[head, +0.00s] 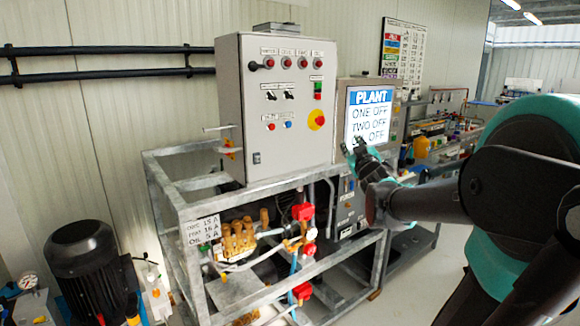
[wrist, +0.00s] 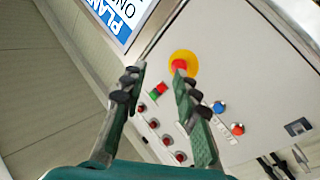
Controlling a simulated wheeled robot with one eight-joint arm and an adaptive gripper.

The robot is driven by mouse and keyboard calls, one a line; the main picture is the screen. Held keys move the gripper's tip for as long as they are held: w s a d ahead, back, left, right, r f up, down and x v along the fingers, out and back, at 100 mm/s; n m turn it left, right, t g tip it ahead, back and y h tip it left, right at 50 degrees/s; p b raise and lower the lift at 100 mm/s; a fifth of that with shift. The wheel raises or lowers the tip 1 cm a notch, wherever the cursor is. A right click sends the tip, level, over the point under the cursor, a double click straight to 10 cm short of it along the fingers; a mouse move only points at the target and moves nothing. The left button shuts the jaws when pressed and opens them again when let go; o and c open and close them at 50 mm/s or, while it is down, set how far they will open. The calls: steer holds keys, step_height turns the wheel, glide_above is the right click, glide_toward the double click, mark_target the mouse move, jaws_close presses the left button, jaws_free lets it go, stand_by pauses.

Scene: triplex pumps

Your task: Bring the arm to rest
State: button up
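My gripper (head: 358,148) is in front of the plant screen (head: 368,115) in the head view, at the end of my raised arm on the right. In the wrist view my gripper (wrist: 158,82) has its two fingers spread apart with nothing between them. The grey control cabinet (head: 282,95) stands left of it. Behind the fingers, the wrist view shows the cabinet's red and yellow emergency stop (wrist: 182,64) and several buttons. The gripper appears apart from the panel. The screen reads PLANT, ONE OFF, TWO OFF; the start of the third line is hidden by my gripper.
A metal frame (head: 190,205) with brass pump (head: 238,238) and red valves (head: 303,212) stands below the cabinet. A black motor (head: 88,262) is at lower left. A cluttered bench (head: 440,140) lies behind my arm. Some clear floor (head: 408,290) shows below my arm.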

steer(key=s+d+f+m+g+h, duration=0.25)
steer(key=s+f+g, duration=0.2)
steer(key=f, duration=0.55)
steer(key=s+d+f+m+g+h, duration=0.25)
steer(key=s+f, duration=0.25)
steer(key=f, duration=0.5)
steer(key=s+a+f+g+y, duration=0.1)
steer(key=s+a+f+g, duration=0.2)
steer(key=s+f, duration=0.6)
steer(key=s+a+f+g+y, duration=0.2)
steer(key=s+f+g, duration=0.3)
steer(key=s+f, duration=0.4)
steer(key=shift+s+a+m+y, duration=0.3)
steer(key=shift+s+a, duration=0.1)
steer(key=shift+s, duration=0.6)
jaws_close()
